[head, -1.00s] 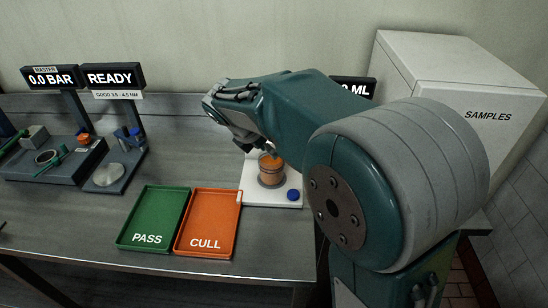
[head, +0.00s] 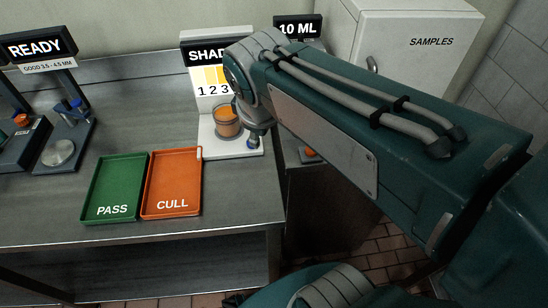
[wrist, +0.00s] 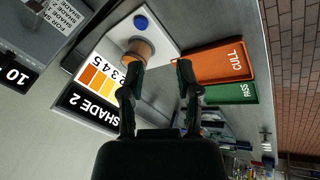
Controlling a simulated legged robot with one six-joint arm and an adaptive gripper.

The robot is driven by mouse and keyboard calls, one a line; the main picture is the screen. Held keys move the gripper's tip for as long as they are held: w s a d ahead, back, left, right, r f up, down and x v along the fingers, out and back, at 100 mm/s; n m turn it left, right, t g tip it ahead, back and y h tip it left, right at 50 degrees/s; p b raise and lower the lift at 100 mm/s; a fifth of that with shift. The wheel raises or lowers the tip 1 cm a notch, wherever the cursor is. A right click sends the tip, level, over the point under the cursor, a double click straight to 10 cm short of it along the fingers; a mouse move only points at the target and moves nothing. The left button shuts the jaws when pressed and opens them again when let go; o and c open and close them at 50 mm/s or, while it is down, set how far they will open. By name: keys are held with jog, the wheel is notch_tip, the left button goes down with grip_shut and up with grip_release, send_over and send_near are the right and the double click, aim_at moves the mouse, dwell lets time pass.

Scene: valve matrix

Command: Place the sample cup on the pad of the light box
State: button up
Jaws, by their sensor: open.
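The sample cup (head: 228,121), a clear cup with orange contents, stands upright on the white base of the light box (head: 226,150). In the wrist view the cup (wrist: 141,49) is just beyond my fingertips, nearer the left finger. My gripper (wrist: 154,66) is open and nothing is between its fingers. In the head view my gripper (head: 258,122) is partly hidden by my wrist, just right of the cup. The light box's SHADE sign (head: 206,57) stands behind, its right end covered by my arm. The pad under the cup is mostly hidden.
A blue button (head: 252,143) is on the base's front right. The orange CULL tray (head: 172,184) and green PASS tray (head: 113,188) lie to the left. A 10 ML sign (head: 298,28) and a white SAMPLES cabinet (head: 420,70) stand right. Open bench lies before the trays.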

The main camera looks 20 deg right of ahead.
jog(key=s+f+m+t+y, duration=0.1)
jog(key=s+f+m, duration=0.1)
jog(key=s+m, duration=0.4)
jog(key=shift+s+f+m, duration=0.3)
jog(key=shift+s+m, duration=0.1)
jog(key=shift+m, duration=0.5)
